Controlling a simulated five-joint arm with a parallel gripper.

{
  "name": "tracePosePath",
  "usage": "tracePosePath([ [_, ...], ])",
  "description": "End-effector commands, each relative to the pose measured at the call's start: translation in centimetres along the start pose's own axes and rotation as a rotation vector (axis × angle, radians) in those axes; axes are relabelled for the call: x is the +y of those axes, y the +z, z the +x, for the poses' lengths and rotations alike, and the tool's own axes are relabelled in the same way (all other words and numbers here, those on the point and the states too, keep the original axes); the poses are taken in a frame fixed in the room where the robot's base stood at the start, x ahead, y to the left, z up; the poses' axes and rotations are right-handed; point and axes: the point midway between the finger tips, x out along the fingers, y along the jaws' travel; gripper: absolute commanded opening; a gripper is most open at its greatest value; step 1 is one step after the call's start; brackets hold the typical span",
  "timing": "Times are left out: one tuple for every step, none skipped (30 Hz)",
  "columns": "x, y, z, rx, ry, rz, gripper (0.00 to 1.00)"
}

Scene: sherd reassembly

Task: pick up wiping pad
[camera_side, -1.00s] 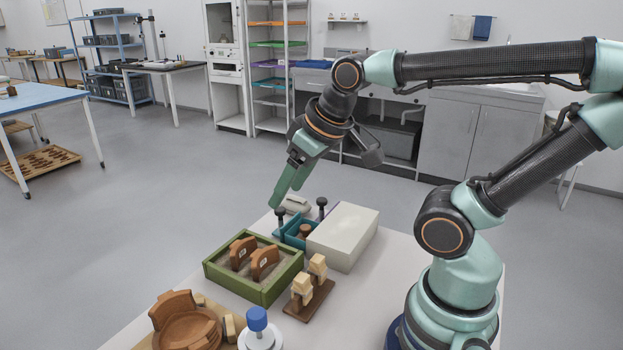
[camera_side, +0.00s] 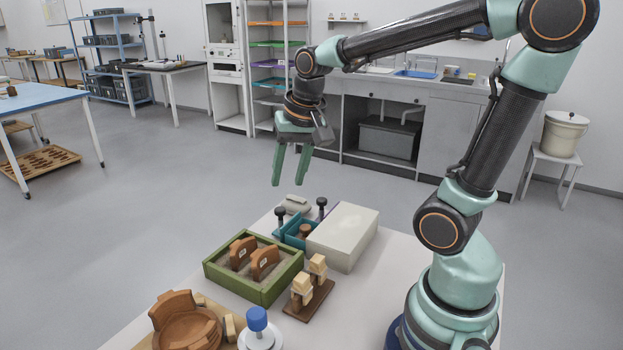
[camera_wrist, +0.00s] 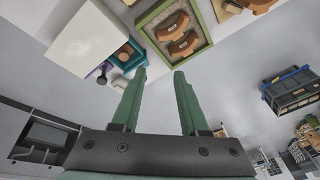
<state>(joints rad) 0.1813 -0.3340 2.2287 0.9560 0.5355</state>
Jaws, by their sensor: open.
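A small pale grey object (camera_side: 297,204), which looks like the wiping pad, lies at the far end of the table beside the teal tray.
A teal tray (camera_side: 287,229) with dark-knobbed tools near it stands beside a large white box (camera_side: 343,236). A green sand tray (camera_side: 258,291) holds brown sherds. Wooden blocks on a stand (camera_side: 310,303), a reddish pot (camera_side: 184,327) and a blue-topped item (camera_side: 257,319) are nearer.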

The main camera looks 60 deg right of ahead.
Motion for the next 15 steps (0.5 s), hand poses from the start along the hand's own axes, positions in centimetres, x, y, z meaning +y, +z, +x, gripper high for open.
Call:
tracePosePath([
  [0.6,-1.1,0.9,-0.026,0.027,0.108,0.44],
  [1.0,-1.8,1.4,-0.039,0.042,0.176,0.44],
  [1.5,-2.6,2.0,-0.054,0.062,0.265,0.44],
  [1.9,-3.1,2.5,-0.066,0.078,0.333,0.44],
  [2.3,-3.7,3.1,-0.078,0.095,0.399,0.44],
  [2.9,-4.4,3.8,-0.090,0.116,0.487,0.44],
  [3.4,-4.9,4.4,-0.099,0.132,0.553,0.44],
  [3.8,-5.4,5.0,-0.107,0.148,0.614,0.44],
  [4.5,-6.0,5.7,-0.116,0.168,0.692,0.44],
  [4.9,-6.3,6.2,-0.123,0.183,0.746,0.44],
  [5.3,-6.7,6.7,-0.129,0.197,0.797,0.44],
  [5.8,-7.0,7.3,-0.135,0.214,0.856,0.44],
  [6.2,-7.3,7.7,-0.138,0.225,0.895,0.44],
  [6.5,-7.5,8.0,-0.141,0.234,0.930,0.44],
  [6.8,-7.7,8.4,-0.145,0.245,0.968,0.44],
])
